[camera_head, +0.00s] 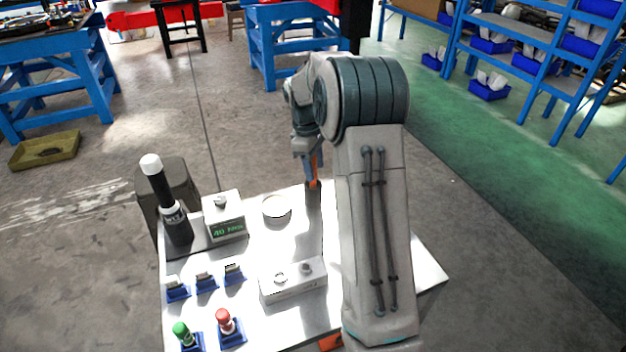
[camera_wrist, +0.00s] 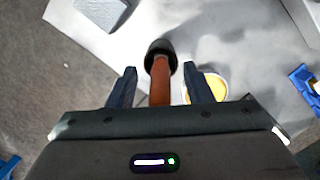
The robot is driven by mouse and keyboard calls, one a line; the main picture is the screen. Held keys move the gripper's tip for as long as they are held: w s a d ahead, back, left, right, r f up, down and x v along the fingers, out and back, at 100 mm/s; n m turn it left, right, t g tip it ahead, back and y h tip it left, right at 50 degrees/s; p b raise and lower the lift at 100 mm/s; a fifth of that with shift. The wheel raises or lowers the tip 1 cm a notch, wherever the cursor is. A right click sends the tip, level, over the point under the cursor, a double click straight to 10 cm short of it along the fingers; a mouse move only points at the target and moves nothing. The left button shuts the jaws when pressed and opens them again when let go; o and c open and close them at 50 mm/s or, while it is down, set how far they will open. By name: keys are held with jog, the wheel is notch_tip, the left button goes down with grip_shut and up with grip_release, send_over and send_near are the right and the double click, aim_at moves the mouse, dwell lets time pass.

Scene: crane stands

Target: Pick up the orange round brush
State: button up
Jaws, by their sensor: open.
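The orange round brush (camera_wrist: 160,82) shows in the wrist view as an orange handle with a dark round end. It lies between the two fingers of my gripper (camera_wrist: 164,70), with a visible gap on each side. The fingers are open and do not touch it in this view. In the head view my gripper (camera_head: 307,164) is over the far edge of the white table, and a piece of the brush (camera_head: 314,172) shows orange at the fingers. My arm hides part of the table. I cannot tell how high the fingers are along the handle.
A round dish (camera_head: 276,207) is close by on the white table (camera_head: 300,235); it also shows at the right finger in the wrist view (camera_wrist: 218,84). A display box (camera_head: 224,216), a dark white-capped bottle (camera_head: 166,200) and a grey box (camera_head: 293,281) stand around it.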

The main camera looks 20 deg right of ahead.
grip_shut()
jog(key=shift+r, duration=0.1)
